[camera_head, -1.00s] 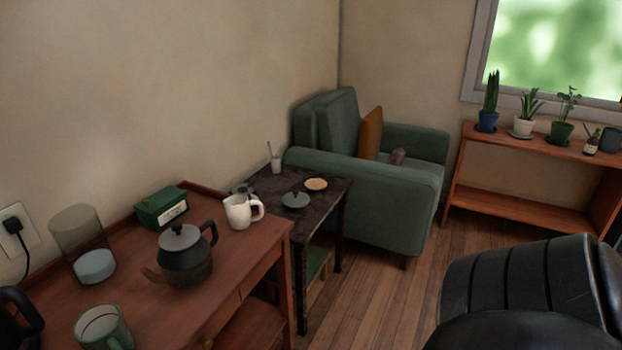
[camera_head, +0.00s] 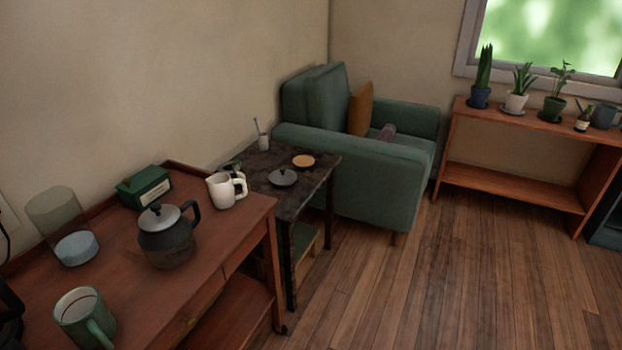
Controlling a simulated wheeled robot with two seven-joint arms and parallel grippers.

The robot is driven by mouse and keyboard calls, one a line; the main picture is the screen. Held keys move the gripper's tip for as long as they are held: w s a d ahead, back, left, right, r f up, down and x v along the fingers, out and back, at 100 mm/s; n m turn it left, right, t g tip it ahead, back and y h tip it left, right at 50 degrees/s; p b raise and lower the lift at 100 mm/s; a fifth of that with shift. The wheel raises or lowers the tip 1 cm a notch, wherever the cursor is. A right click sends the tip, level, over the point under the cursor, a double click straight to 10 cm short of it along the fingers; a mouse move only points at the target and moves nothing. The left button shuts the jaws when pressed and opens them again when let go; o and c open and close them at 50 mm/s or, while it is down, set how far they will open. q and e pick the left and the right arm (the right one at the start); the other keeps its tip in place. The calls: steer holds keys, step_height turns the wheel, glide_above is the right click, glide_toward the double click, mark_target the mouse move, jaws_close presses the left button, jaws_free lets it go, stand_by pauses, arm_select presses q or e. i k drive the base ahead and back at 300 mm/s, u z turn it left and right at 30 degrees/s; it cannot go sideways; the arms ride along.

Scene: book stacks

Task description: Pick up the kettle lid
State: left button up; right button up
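A dark kettle (camera_head: 167,243) with a black handle stands on the wooden desk at the left. A grey lid (camera_head: 159,217) with a dark knob sits on top of it. A second grey lid-like disc with a small knob (camera_head: 283,177) lies on the dark side table (camera_head: 265,169); I cannot tell which one is the kettle lid. Neither of my grippers shows in this view.
The wooden desk (camera_head: 120,250) also holds a white mug (camera_head: 222,190), green box (camera_head: 145,187), green mug (camera_head: 84,318) and glass cylinder (camera_head: 56,215). A green armchair (camera_head: 375,195) stands behind the side table. The wooden floor (camera_head: 440,270) is clear at right.

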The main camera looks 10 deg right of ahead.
mark_target(282, 178)
steer(key=z, duration=0.75)
steer(key=i, duration=1.7)
steer(key=u, duration=0.4)
